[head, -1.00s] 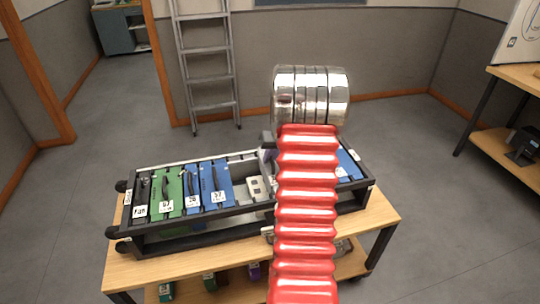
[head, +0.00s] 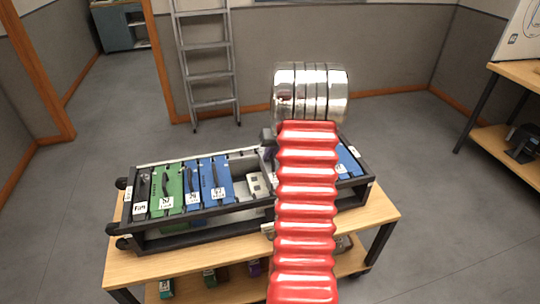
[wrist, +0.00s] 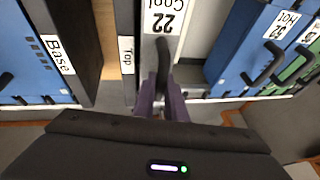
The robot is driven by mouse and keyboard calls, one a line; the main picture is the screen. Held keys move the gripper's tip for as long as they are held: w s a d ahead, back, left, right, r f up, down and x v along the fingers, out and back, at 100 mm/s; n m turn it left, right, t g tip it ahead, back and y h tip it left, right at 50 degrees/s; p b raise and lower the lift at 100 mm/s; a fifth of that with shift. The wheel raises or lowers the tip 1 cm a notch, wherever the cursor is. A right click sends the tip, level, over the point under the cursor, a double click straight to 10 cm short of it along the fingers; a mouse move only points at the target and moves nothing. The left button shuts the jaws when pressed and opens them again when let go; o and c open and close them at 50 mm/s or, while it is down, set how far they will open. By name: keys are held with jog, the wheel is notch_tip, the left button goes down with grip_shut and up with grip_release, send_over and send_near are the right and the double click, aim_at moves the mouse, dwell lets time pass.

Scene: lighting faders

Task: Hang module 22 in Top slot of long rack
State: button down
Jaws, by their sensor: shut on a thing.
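Module 22 (wrist: 150,60) shows in the wrist view as a pale grey body with a white "Cool 22" label and a dark handle. My gripper (wrist: 163,100) is shut on that handle with its purple fingers. The long rack (head: 185,222) stands on the wooden bench. Its "Top" label (wrist: 127,55) is on the dark rail just left of module 22. I cannot tell whether the module is seated.
Green and blue modules (head: 193,185) fill the rack's left part. Right of them is an open bay with grey sockets (head: 257,186). A blue module (head: 348,160) sits at the right end. A "Base" label (wrist: 57,54) marks a dark divider. Other modules (head: 210,278) stand on the lower shelf.

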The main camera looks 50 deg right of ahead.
jog(key=shift+f, duration=1.05)
dwell(0.4)
jog(key=c, duration=1.7)
grip_release()
jog(key=shift+f, duration=0.15)
jog(key=v, duration=1.4)
jog(key=shift+w, duration=0.1)
notch_tip(320, 180, up, 7)
jog(key=shift+f, duration=0.1)
